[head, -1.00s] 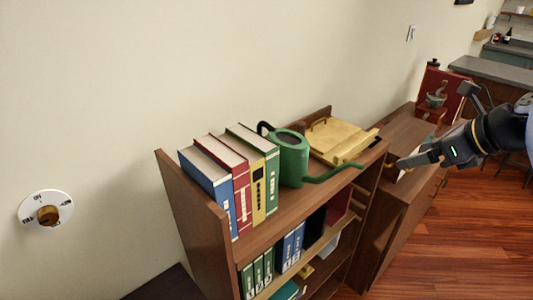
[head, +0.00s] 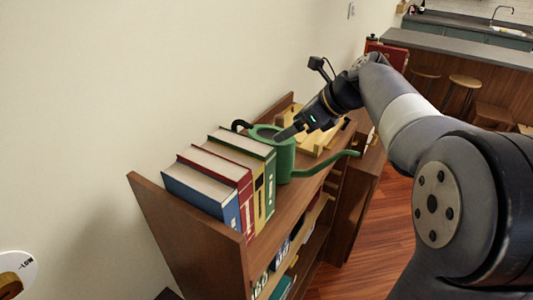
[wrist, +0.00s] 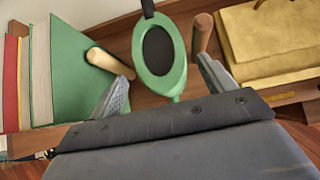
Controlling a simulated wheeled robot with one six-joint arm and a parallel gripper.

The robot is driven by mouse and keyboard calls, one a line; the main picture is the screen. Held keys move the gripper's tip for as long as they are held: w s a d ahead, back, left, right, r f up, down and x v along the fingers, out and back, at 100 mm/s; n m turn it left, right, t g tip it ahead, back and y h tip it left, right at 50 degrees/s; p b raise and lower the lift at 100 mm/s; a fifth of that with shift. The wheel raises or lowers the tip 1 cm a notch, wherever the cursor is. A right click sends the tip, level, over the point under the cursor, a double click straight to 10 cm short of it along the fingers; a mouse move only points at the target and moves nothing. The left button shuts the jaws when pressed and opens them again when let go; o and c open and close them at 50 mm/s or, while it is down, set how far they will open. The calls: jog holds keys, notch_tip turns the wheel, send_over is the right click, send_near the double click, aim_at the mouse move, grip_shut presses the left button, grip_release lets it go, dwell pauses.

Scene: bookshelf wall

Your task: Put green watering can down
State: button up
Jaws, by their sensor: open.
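The green watering can (head: 284,160) stands upright on top of the bookshelf (head: 304,192), right of the books. Its long spout points right and its dark handle is at the back left. My gripper (head: 290,133) is at the can's top in the head view. In the wrist view, the can's rim and dark opening (wrist: 158,52) lie between the two spread fingers of my gripper (wrist: 160,75). The gripper is open. Whether a finger touches the can cannot be told. Part of the can's body is hidden below the rim.
Blue, red, yellow and green books (head: 228,178) stand close on the can's left. A yellow case (head: 322,142) lies close on its right, partly behind my gripper. Wall is behind the shelf. More books sit on lower shelves.

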aim_at(287, 156)
jog(key=x, duration=0.6)
jog(key=shift+a+f+p, duration=0.2)
jog(key=shift+a+p, duration=0.1)
jog(key=shift+p, duration=0.1)
jog(key=c, duration=1.5)
jog(key=shift+r, duration=0.1)
jog(key=shift+c, duration=1)
